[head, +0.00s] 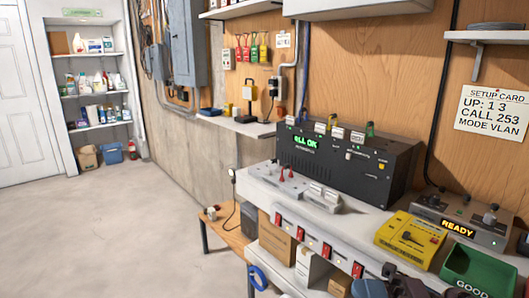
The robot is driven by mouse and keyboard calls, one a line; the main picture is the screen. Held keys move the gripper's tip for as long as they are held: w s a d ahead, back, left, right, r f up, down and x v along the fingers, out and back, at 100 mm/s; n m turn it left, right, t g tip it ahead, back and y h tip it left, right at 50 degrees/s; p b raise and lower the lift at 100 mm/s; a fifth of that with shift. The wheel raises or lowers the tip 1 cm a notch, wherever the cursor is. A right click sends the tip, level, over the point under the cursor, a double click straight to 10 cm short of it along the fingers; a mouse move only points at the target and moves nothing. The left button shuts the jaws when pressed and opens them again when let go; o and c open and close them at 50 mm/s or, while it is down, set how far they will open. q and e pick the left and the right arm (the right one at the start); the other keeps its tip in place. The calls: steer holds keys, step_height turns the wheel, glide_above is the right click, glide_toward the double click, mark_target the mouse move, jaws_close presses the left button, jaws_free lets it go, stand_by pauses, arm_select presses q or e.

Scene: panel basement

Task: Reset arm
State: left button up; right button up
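A grey unit (462,220) at the right has an amber "READY" display (456,229) and knobs. Dark shapes at the bottom edge may be my arm; no gripper fingers show.
A yellow box (411,240) and a green bin (480,272) marked "GOOD" lie at the bench's right. Red rocker switches (302,234) line its front edge. A low wooden table (226,228) stands left of it. The floor (110,220) at left is clear.

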steer(key=s+d+f+m+t+h+p, duration=0.1)
steer(key=d+f+m+t+h, duration=0.55)
steer(key=m, duration=0.65)
steer(key=s+d+f+m+t+h, duration=0.1)
steer(key=d+f+m+t+h, duration=0.2)
steer(key=f+m+t+h, duration=0.75)
steer(key=s+d+f+m+g+h, duration=0.2)
steer(key=s+f+m+g, duration=0.6)
steer(key=s+f+m, duration=0.2)
steer(key=s+f, duration=0.2)
steer(key=s, duration=0.1)
steer(key=shift+s+d+p, duration=0.15)
steer(key=shift+d+p, duration=0.1)
steer(key=shift+p, duration=0.1)
